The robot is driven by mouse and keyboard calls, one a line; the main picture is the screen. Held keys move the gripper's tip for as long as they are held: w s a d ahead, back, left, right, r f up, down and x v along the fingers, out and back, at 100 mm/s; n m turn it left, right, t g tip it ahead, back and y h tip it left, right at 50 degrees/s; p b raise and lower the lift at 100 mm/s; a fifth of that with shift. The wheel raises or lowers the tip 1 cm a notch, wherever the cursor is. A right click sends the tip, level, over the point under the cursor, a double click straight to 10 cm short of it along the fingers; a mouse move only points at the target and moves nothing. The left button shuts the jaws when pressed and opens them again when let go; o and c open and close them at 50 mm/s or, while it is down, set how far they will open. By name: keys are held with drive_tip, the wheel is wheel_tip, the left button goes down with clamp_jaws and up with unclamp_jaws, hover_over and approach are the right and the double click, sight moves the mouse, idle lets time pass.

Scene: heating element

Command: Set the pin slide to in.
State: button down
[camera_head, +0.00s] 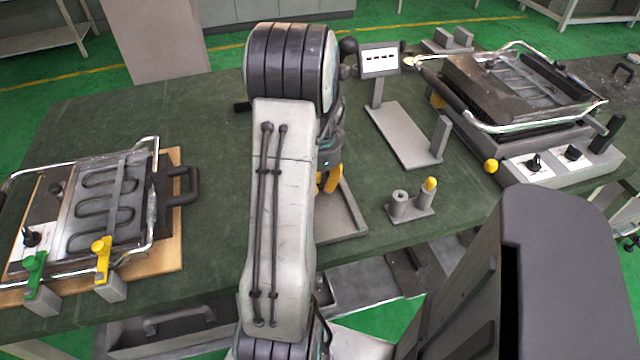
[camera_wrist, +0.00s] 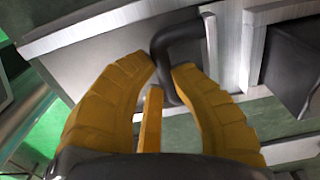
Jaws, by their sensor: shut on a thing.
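In the wrist view a dark bent handle (camera_wrist: 180,38) stands on a light grey metal block (camera_wrist: 100,45). My gripper (camera_wrist: 163,72) has its yellow fingers on both sides of the handle's near leg, shut on it. A narrow yellow bar (camera_wrist: 150,120) shows between the fingers; I cannot tell what it belongs to. In the head view my gripper (camera_head: 330,180) shows only as a bit of yellow behind my arm, above a grey tray (camera_head: 350,226). The handle is hidden there. I cannot make out the slide's position.
A heating plate unit (camera_head: 105,205) with green and yellow clamps lies at the left. A grill-like appliance (camera_head: 520,95) stands at the right. A grey stand (camera_head: 405,135) and a small holder with a yellow-tipped post (camera_head: 410,210) are right of my arm.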

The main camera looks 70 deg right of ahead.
drive_tip(key=c, duration=1)
unclamp_jaws()
drive_tip(key=shift+w+d+f, duration=0.1)
drive_tip(key=shift+w+d, duration=0.05)
drive_tip(key=shift+d, duration=0.05)
drive_tip(key=shift+r, duration=3.8)
drive_tip(key=shift+n, duration=0.3)
